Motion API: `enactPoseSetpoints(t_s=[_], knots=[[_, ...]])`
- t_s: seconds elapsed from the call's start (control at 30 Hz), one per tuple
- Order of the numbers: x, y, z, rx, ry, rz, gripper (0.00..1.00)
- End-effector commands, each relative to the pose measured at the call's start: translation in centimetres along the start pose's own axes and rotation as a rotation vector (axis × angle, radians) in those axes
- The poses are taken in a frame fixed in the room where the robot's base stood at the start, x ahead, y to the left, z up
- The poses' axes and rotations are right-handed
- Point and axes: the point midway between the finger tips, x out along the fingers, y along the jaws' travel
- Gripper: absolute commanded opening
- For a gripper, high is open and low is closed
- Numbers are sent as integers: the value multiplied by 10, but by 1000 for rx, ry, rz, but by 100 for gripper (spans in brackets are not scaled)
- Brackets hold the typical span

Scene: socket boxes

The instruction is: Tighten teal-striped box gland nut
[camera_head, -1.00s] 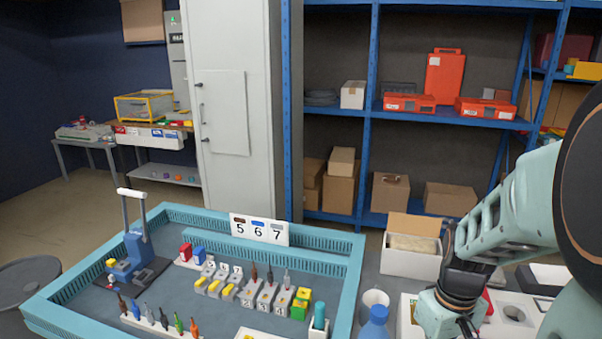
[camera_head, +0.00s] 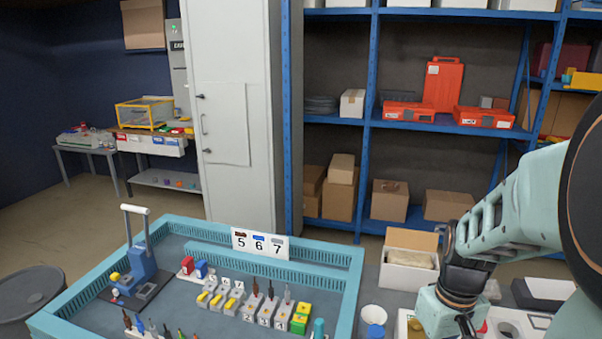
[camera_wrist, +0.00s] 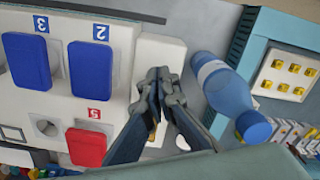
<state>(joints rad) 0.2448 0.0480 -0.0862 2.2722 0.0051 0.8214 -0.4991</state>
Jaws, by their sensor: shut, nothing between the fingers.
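My gripper (camera_wrist: 161,76) is shut and empty, with its fingertips together over the right end of a white panel in the wrist view. In the head view only my wrist shows, at the lower right, and the fingers are out of frame. I cannot make out a teal-striped box or its gland nut in either view. Several small grey boxes with yellow parts (camera_head: 228,304) and numbered boxes with upright stems (camera_head: 266,311) stand in the teal-rimmed tray (camera_head: 345,325). Their stripes are too small to tell.
The white panel (camera_wrist: 120,120) carries blue blocks (camera_wrist: 27,61) marked 3 and 2 and a red block (camera_wrist: 86,147) marked 5. A blue bottle (camera_wrist: 226,88) lies close right of my fingers in the wrist view. An open carton (camera_head: 407,273) stands behind my wrist.

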Motion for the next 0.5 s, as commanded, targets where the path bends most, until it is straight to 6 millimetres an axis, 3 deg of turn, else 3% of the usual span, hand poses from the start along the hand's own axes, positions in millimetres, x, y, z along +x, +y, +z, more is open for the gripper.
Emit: enactPoseSetpoints(t_s=[0.5], knots=[[-6, -8, -11, 622, -1, 1, 0]])
